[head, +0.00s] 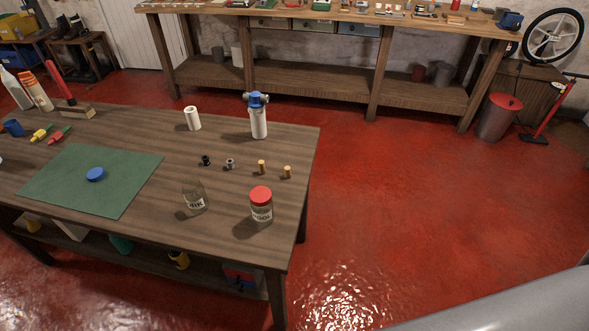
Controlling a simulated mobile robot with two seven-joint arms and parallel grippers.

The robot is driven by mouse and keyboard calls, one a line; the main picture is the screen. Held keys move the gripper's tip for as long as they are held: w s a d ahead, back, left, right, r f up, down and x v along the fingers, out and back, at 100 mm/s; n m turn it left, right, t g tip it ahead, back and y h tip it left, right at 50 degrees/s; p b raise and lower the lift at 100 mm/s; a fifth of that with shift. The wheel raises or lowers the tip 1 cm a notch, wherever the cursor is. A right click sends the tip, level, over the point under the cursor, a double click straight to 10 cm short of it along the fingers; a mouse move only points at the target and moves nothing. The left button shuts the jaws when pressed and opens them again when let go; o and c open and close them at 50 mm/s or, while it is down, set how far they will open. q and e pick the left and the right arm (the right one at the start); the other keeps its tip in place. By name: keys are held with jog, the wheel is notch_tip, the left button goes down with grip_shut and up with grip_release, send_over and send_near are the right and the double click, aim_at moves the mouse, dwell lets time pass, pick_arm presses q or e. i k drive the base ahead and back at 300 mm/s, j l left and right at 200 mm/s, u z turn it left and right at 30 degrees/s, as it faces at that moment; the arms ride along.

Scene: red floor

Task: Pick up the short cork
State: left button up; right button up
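Two small tan corks stand upright near the right edge of the wooden table. The right one (287,172) looks slightly shorter than the left one (262,167). They stand a little apart, with nothing touching them. Neither of my grippers is in view.
A red-lidded jar (261,205) stands in front of the corks, an open glass jar (194,196) to their left. Two small dark fittings (206,160) (230,164), a white-and-blue filter (258,118) and a white roll (192,118) are nearby. Red floor (420,210) is clear right of the table (150,128).

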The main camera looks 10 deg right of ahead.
aim_at(287, 169)
jog(key=i+l+u, duration=0.1)
jog(key=l, duration=0.35)
jog(key=l+u, duration=0.15)
jog(key=l, duration=0.3)
jog(key=i+l, duration=0.15)
jog(key=l, duration=0.25)
jog(key=i+l+u, duration=0.1)
jog(key=l, duration=0.25)
